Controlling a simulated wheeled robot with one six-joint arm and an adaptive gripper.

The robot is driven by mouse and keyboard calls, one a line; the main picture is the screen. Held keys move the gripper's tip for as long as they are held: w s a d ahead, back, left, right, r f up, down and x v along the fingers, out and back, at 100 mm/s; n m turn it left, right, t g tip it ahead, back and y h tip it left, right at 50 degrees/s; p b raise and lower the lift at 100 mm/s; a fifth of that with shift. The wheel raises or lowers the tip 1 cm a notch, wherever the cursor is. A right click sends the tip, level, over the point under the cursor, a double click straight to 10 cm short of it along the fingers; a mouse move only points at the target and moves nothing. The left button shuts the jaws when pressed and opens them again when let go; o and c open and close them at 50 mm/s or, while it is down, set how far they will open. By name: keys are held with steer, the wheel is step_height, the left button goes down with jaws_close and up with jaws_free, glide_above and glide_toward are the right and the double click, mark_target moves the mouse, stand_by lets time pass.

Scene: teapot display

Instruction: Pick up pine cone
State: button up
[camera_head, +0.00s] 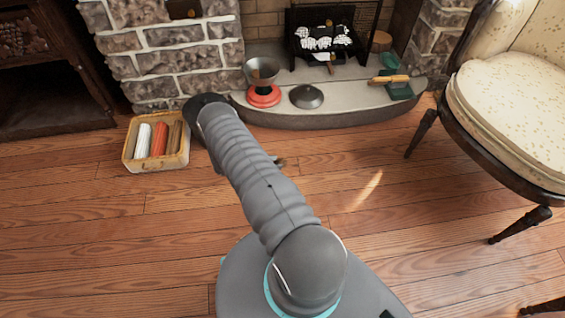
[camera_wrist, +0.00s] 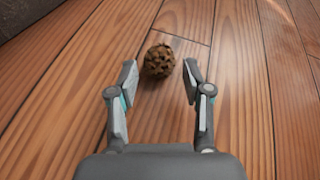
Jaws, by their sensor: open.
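A brown, scaly pine cone (camera_wrist: 159,60) lies on the wooden floor in the wrist view. My gripper (camera_wrist: 159,75) is open, with one finger to the left and one to the right of the pine cone's near side. The pine cone sits at or just beyond the fingertips, and neither finger visibly touches it. In the head view my arm stretches up and left across the floor. A small brown bit of something (camera_head: 280,161) shows beside my arm there; I cannot tell if it is the pine cone.
A basket (camera_head: 128,158) with rolled items stands left of my arm. The stone hearth (camera_head: 345,112) holds a bowl on a red base (camera_head: 263,97), a grey lid (camera_head: 306,96) and a green item (camera_head: 400,91). A chair (camera_head: 515,110) stands right. Floor between is clear.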

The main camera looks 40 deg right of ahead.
mark_target(282, 162)
steer(key=x, duration=0.2)
steer(key=shift+s+d+f, duration=0.1)
steer(key=shift+d+f, duration=0.05)
steer(key=shift+d, duration=0.1)
steer(key=c, duration=0.5)
